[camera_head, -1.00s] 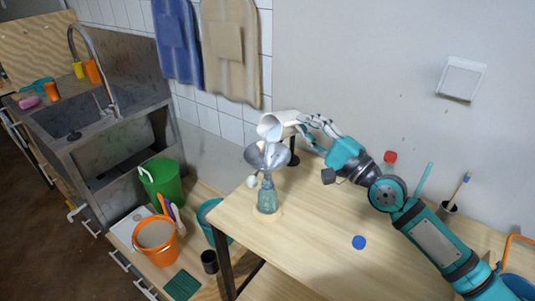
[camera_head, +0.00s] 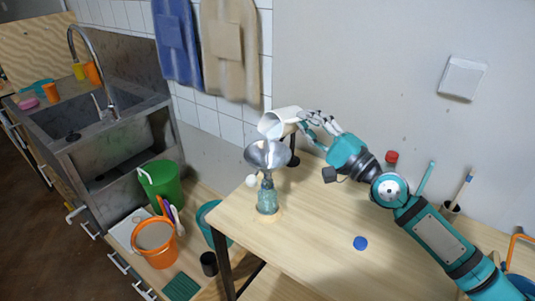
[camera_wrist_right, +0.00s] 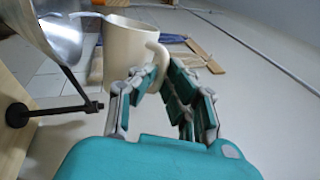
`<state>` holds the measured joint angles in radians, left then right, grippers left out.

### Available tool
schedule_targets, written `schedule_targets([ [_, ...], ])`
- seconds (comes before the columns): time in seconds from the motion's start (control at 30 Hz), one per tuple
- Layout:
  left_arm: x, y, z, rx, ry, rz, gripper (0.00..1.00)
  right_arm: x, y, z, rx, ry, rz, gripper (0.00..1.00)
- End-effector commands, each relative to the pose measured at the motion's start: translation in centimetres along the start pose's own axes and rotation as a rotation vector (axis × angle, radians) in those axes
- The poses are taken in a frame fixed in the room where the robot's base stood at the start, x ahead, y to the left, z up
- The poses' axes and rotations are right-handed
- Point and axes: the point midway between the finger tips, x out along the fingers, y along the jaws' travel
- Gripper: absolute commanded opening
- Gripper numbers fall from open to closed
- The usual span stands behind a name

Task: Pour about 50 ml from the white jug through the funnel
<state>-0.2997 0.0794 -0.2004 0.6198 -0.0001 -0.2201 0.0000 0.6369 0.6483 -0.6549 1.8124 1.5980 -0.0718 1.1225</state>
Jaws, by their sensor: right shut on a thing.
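The white jug (camera_head: 284,119) is tilted with its mouth toward the left, above the metal funnel (camera_head: 267,155). A pale stream runs from its lip down into the funnel. My right gripper (camera_head: 309,121) is shut on the jug's handle; in the right wrist view the fingers (camera_wrist_right: 155,85) close around the handle of the jug (camera_wrist_right: 122,50), and the funnel (camera_wrist_right: 58,32) is at the left. The funnel sits above a greenish glass bottle (camera_head: 267,197) on the wooden table. How full the bottle is cannot be made out. My left gripper is not in view.
A dark stand (camera_head: 293,155) is beside the funnel. A blue cap (camera_head: 360,243) lies on the table (camera_head: 310,235), and a red-topped item (camera_head: 391,157) is behind my right arm. An orange bucket (camera_head: 156,245) and green bucket (camera_head: 165,184) stand lower left.

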Motion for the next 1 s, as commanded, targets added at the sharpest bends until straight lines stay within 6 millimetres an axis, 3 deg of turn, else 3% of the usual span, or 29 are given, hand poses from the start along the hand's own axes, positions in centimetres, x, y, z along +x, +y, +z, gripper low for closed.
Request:
schedule_targets([
  [1.0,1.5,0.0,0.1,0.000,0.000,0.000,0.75,-0.1,0.4,-0.1,-0.056,-0.018,-0.015,0.00],
])
